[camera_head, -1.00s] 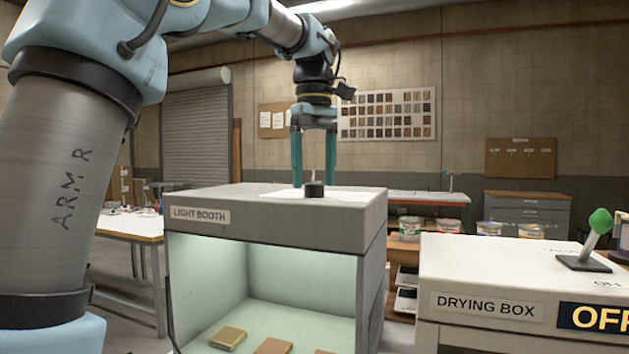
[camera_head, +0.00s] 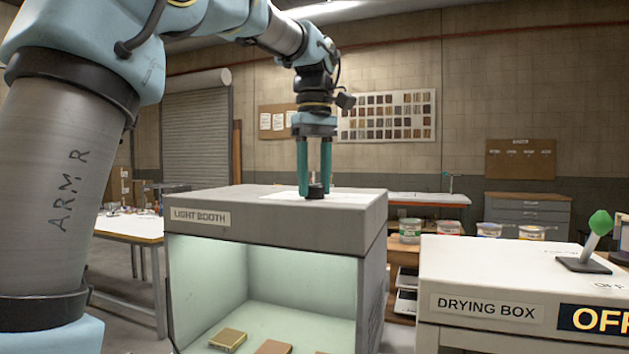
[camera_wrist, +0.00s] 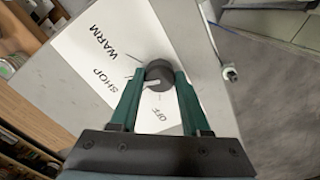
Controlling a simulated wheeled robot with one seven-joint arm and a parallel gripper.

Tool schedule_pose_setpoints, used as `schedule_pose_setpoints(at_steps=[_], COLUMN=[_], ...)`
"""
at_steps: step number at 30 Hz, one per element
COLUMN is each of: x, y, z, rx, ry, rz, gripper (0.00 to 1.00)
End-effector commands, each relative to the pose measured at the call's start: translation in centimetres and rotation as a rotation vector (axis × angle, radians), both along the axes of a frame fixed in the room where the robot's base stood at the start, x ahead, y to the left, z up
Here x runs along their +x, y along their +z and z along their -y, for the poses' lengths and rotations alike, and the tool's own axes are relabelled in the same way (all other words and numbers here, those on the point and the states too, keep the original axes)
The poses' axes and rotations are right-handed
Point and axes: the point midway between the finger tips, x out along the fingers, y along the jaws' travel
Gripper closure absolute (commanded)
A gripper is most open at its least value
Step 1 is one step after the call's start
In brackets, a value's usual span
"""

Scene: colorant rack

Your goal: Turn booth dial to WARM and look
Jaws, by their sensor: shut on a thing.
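The light booth (camera_head: 280,215) stands in the middle, lit inside with a pale greenish light. Its black dial (camera_head: 316,191) is on the top, on a white plate. In the wrist view the dial (camera_wrist: 158,73) sits beside the printed words WARM, SHOP and OFF on the plate (camera_wrist: 95,60). A pale pointer mark on the dial points left, roughly between SHOP and OFF; its exact setting is hard to tell. My gripper (camera_head: 315,188) points down from above, its green fingers shut on the dial; they also show in the wrist view (camera_wrist: 157,85).
Several sample blocks (camera_head: 229,338) lie on the booth floor. A drying box (camera_head: 480,270) with a green-knobbed lever (camera_head: 599,225) and an OFF sign stands to the right. Cans (camera_head: 410,229) stand on a shelf behind. A white-topped table (camera_head: 130,228) is at the left.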

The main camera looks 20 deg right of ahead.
Motion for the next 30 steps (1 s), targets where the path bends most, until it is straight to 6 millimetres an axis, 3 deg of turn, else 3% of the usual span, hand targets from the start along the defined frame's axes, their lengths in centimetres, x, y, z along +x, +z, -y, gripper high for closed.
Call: schedule_pose_setpoints(at_steps=[4,17,30], x=[0.0,-0.01,-0.01], y=[-0.01,0.16,0.31], z=[-0.04,-0.06,-0.03], rx=[0.001,0.003,0.002], ry=[0.0,-0.06,-0.383], rz=[0.0,-0.002,-0.001], gripper=[1.0,1.0,1.0])
